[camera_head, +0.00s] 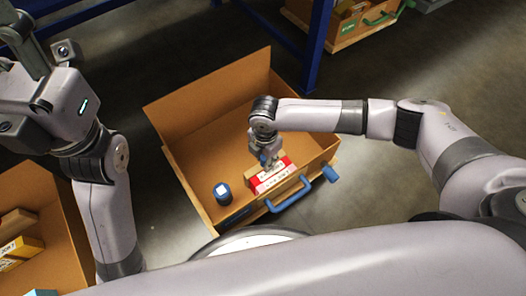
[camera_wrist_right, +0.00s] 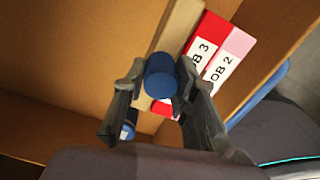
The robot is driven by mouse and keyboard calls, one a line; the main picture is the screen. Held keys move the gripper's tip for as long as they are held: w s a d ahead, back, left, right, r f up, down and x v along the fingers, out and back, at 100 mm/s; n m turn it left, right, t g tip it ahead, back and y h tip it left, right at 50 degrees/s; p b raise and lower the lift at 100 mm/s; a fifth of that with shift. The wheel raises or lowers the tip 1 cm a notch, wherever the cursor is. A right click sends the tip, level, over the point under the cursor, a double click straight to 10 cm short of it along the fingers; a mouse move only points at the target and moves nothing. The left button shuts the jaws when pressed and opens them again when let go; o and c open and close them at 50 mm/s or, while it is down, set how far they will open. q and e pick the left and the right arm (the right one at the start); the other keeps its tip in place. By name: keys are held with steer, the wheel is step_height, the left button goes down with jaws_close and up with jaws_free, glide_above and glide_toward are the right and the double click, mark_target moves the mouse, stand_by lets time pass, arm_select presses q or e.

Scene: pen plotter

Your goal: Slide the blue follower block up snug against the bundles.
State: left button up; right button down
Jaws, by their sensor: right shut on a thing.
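The open wooden drawer (camera_head: 205,100) holds a red JOB 3 bundle (camera_wrist_right: 206,38) and a pink JOB 2 bundle (camera_wrist_right: 232,50) side by side. The bundles also show in the head view (camera_head: 272,178). A tan upright piece (camera_wrist_right: 182,28) stands along the red bundle's left side; I cannot tell whether they touch. My right gripper (camera_head: 265,160) is shut on the blue follower block (camera_wrist_right: 160,78), whose blue rounded part shows between the fingers. The fingers hide part of the tan piece. My left gripper (camera_head: 22,30) is at the upper left, partly cut off and far from the drawer.
A blue handle (camera_head: 288,196) is on the drawer's front. Another box (camera_head: 60,235) with packages is at lower left. A blue-framed rack (camera_head: 318,40) stands behind. The drawer's back left is empty.

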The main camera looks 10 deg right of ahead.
steer(key=shift+s+d, duration=0.1)
steer(key=shift+s, duration=0.1)
steer(key=c, duration=1.3)
jaws_free()
steer(key=shift+w+r, duration=0.1)
steer(key=shift+r, duration=0.45)
step_height(320, 180, up, 11)
